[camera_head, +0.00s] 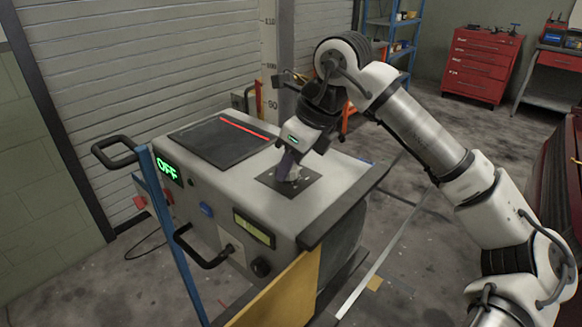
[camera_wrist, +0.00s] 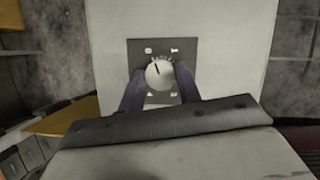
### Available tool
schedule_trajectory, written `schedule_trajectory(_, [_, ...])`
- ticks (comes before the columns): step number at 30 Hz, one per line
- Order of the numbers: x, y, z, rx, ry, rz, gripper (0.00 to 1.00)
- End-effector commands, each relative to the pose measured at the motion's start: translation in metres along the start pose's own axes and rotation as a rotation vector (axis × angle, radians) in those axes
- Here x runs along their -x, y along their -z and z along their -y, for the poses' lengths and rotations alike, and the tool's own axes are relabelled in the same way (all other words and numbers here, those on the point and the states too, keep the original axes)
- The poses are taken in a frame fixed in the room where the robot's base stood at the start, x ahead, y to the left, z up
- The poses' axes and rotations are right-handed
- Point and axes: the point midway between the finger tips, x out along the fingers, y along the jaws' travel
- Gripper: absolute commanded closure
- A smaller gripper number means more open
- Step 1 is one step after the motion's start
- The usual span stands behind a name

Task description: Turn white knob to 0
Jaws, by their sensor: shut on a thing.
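The white knob (camera_wrist: 160,74) is round, with a dark pointer line, and sits on a dark square plate (camera_wrist: 138,52) on top of the machine. In the wrist view its pointer aims up and slightly left, toward small marks above it that are too small to read. My gripper (camera_wrist: 160,78) is shut on the knob, with one purple-grey finger on each side of it. In the head view, my gripper (camera_head: 289,172) points down at the plate (camera_head: 302,187), and the knob (camera_head: 293,178) is partly hidden by the fingers.
The white machine (camera_head: 330,190) has a green display reading OFF (camera_head: 167,167), a blue button (camera_head: 206,210), a black front knob (camera_head: 261,267) and a yellowish display (camera_head: 254,228). A black handle (camera_head: 205,255) juts from its front. A red tool cabinet (camera_head: 482,65) stands behind.

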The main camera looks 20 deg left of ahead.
Motion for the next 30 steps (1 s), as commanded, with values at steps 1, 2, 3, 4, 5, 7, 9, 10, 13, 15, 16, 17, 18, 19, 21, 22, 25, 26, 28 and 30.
schedule_trajectory(1, [-0.0005,0.0000,0.0005,0.028,-0.012,0.000,0.89])
schedule_trajectory(2, [-0.0003,0.0000,0.0006,0.046,-0.019,0.000,0.89])
schedule_trajectory(3, [-0.0002,0.0000,0.0007,0.067,-0.028,0.000,0.89])
schedule_trajectory(4, [-0.0002,-0.0001,0.0008,0.082,-0.034,0.000,0.89])
schedule_trajectory(5, [-0.0002,-0.0001,0.0008,0.097,-0.040,0.000,0.89])
schedule_trajectory(7, [-0.0001,-0.0001,0.0009,0.125,-0.052,0.000,0.89])
schedule_trajectory(9, [0.0000,-0.0001,0.0012,0.147,-0.061,-0.001,0.89])
schedule_trajectory(10, [0.0000,-0.0001,0.0013,0.155,-0.064,-0.001,0.89])
schedule_trajectory(13, [0.0000,-0.0001,0.0012,0.177,-0.073,-0.002,0.89])
schedule_trajectory(15, [0.0000,-0.0001,0.0011,0.185,-0.077,-0.002,0.89])
schedule_trajectory(16, [0.0000,-0.0001,0.0011,0.188,-0.078,-0.002,0.89])
schedule_trajectory(17, [0.0000,-0.0001,0.0011,0.190,-0.079,-0.002,0.89])
schedule_trajectory(18, [0.0000,-0.0001,0.0011,0.193,-0.080,-0.002,0.89])
schedule_trajectory(19, [0.0000,0.0000,0.0010,0.194,-0.080,-0.002,0.89])
schedule_trajectory(21, [0.0000,-0.0001,0.0010,0.195,-0.081,-0.002,0.89])
schedule_trajectory(22, [0.0000,-0.0001,0.0010,0.196,-0.081,-0.002,0.89])
schedule_trajectory(25, [0.0000,-0.0001,0.0010,0.195,-0.081,-0.002,0.89])
schedule_trajectory(26, [0.0000,-0.0001,0.0010,0.195,-0.080,-0.002,0.89])
schedule_trajectory(28, [-0.0001,-0.0001,0.0010,0.195,-0.080,-0.002,0.89])
schedule_trajectory(30, [-0.0001,-0.0001,0.0010,0.195,-0.080,-0.002,0.60])
